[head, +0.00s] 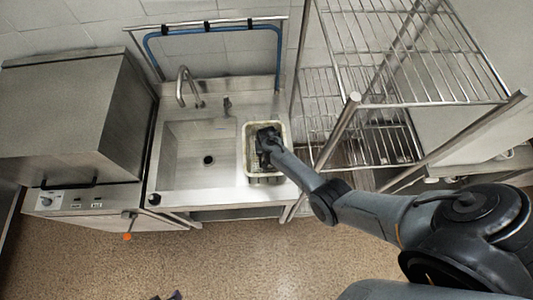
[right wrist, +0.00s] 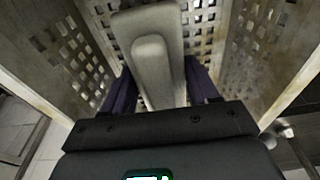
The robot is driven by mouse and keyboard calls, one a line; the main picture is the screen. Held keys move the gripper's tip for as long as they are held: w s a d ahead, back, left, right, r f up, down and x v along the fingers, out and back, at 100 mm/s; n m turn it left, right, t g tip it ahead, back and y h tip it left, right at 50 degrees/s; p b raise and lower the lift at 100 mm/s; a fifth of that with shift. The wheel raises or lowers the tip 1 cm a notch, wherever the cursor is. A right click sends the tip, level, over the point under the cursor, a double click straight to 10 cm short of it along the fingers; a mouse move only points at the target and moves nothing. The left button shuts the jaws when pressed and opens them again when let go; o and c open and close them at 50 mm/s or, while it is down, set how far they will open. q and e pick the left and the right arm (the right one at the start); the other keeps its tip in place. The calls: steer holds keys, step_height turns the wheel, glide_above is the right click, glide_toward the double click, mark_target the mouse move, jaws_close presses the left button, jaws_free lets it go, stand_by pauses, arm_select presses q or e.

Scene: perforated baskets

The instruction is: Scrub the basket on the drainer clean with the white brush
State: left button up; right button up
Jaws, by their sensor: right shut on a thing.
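The basket (head: 247,168) is pale, with perforated walls, and sits on the drainer (head: 219,193) at the right of the sink. Brownish stains show on its walls in the right wrist view (right wrist: 245,58). My right gripper (head: 266,143) reaches down into the basket. In the right wrist view, its dark fingers (right wrist: 160,84) are shut on the white brush (right wrist: 153,55), which looks pale grey. The brush's bristles are hidden, so I cannot tell whether they touch the basket. A small dark piece at the bottom edge of the head view may be my left gripper (head: 175,296).
The sink bowl (head: 188,170) is empty, with a tap (head: 187,88) behind it. A steel dishwasher-like machine (head: 75,110) stands at the left. A wire shelf rack (head: 410,60) stands close on the right. The floor in front is clear.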

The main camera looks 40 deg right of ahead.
steer(key=shift+w+d+f, duration=0.2)
steer(key=shift+d, duration=0.35)
steer(key=shift+w+d+b, duration=0.35)
steer(key=shift+w+b, duration=0.1)
steer(key=shift+b, duration=0.3)
steer(key=shift+w+d+r, duration=0.1)
steer(key=shift+w+d, duration=0.25)
steer(key=shift+w, duration=0.1)
steer(key=shift+s+a+r, duration=0.15)
steer(key=shift+a, duration=0.05)
steer(key=shift+s+a+r+p, duration=0.1)
steer(key=shift+s+a+p, duration=0.4)
steer(key=shift+a+p, duration=0.25)
steer(key=shift+s+a, duration=0.2)
